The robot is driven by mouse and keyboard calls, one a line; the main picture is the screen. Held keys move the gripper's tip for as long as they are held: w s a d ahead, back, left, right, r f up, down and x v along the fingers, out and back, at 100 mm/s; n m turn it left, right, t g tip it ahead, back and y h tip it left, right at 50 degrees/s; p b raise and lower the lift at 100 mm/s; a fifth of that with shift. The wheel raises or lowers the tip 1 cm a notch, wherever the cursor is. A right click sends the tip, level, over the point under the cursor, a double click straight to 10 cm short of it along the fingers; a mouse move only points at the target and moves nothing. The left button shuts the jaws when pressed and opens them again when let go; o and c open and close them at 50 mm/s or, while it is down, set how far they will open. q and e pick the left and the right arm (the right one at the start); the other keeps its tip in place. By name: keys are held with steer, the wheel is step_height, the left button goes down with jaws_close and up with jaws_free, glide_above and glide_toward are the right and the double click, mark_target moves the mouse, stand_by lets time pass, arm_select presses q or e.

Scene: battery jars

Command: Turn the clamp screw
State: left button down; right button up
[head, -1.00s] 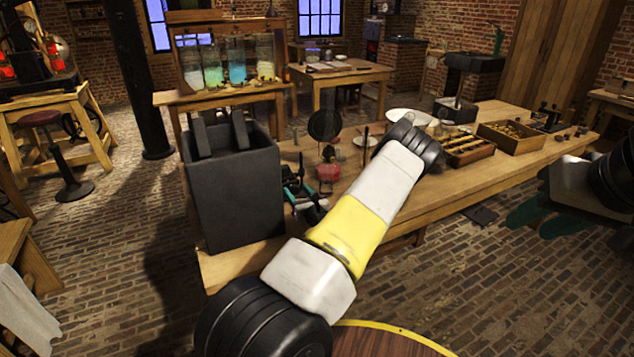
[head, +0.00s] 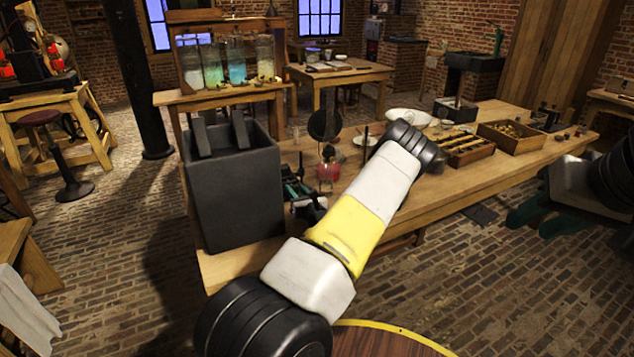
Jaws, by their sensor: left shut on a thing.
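A large dark grey jar (head: 235,190) stands upright on the near left end of the wooden bench, with two dark plates (head: 240,130) showing at its rim. My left arm crosses the middle of the picture and bends back toward the jar. My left gripper (head: 298,189), black and teal, is at the jar's right side. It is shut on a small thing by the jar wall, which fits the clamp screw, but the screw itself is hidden. My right gripper (head: 545,214) hangs in shadow at the right, off the bench; its jaw gap is unclear.
A red lamp (head: 328,170) and a dark round disc (head: 324,125) stand just behind my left gripper. Further right on the bench (head: 500,175) are a white dish (head: 408,117) and wooden trays (head: 512,136). Glass jars (head: 237,60) stand on a rack behind.

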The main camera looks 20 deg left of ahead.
arm_select(q)
steer(key=m, duration=0.5)
steer(key=shift+w+d+m, duration=0.1)
steer(key=shift+m, duration=0.3)
steer(key=m, duration=0.6)
steer(key=shift+f+m, duration=0.1)
steer(key=shift+m, duration=0.2)
steer(key=m, duration=0.6)
steer(key=shift+d+f, duration=0.1)
steer(key=shift+f, duration=0.05)
steer(key=m, duration=0.5)
steer(key=shift+f+m, duration=0.1)
steer(key=shift+m, duration=0.3)
steer(key=c, duration=1)
jaws_free()
steer(key=shift+c, duration=0.2)
